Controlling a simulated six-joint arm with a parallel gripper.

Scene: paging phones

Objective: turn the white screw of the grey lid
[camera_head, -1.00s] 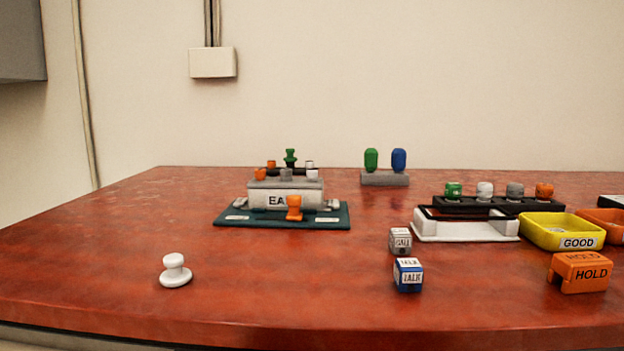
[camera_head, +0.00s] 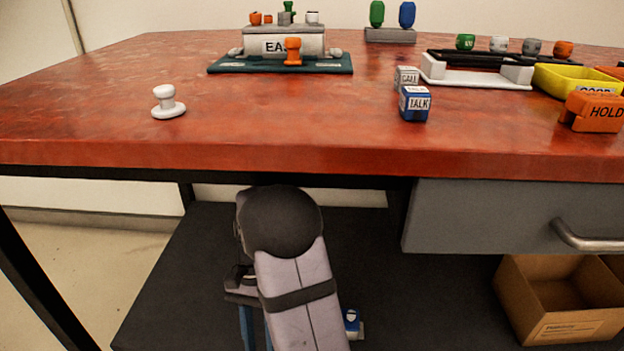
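The grey lid (camera_head: 284,30) appears to be the top of a grey box lettered "EA" on a teal base at the table's back. A small white screw (camera_head: 312,17) stands upright at its right end, next to a grey screw (camera_head: 285,18) and orange screws (camera_head: 255,18) at the left. Whether the white screw is seated or loose cannot be told. A larger white knob (camera_head: 168,101) stands apart at the front left of the table. My arm shows below the table's front edge; my gripper is not in view.
An orange knob (camera_head: 293,51) stands before the box. Call and talk cubes (camera_head: 414,105), a yellow tray (camera_head: 565,83) and an orange hold block (camera_head: 592,112) lie to the right. Below are a drawer (camera_head: 480,218), a dark shelf (camera_head: 180,290) and a cardboard box (camera_head: 560,312).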

